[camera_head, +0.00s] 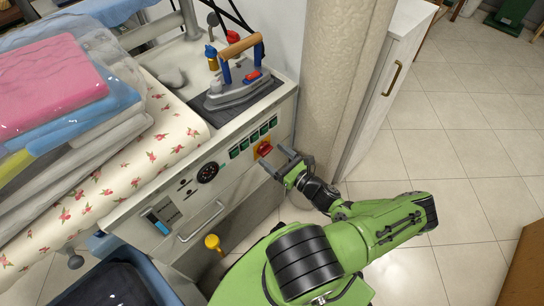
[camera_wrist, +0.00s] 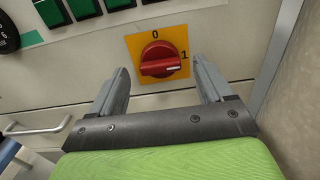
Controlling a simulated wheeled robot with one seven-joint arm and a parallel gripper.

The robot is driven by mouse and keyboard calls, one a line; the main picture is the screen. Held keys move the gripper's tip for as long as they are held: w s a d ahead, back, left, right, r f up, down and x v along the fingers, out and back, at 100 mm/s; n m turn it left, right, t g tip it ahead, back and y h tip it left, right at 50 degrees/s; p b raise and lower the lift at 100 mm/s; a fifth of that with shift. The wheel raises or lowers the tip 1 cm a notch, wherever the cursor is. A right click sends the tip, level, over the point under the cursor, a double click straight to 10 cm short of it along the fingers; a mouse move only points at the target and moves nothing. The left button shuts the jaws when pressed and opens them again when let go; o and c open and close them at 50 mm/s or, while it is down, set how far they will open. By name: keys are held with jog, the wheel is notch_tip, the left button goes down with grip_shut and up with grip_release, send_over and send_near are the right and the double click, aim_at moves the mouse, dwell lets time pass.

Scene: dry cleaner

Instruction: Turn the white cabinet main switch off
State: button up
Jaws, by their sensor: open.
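The white cabinet (camera_head: 222,170) stands under the ironing board. Its main switch is a red rotary knob (camera_wrist: 160,60) on a yellow plate (camera_wrist: 133,42) marked 0 at the top and 1 at the right. The knob's handle lies roughly level, with its white mark toward the 1. The red knob (camera_head: 264,148) also shows near the right end of the front panel in the head view. My gripper (camera_wrist: 160,80) is open and empty, its two fingers apart on either side of the knob's lower area. I cannot tell whether they reach around it.
An iron (camera_head: 238,85) stands on top, above the switch. Green buttons (camera_head: 252,138) and a black dial (camera_head: 207,172) are left of it. A beige column (camera_head: 340,80) stands close on the right.

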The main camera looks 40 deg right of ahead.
jog(key=shift+w, duration=0.75)
jog(key=shift+c, duration=0.5)
jog(key=c, duration=0.9)
jog(key=shift+c, duration=0.2)
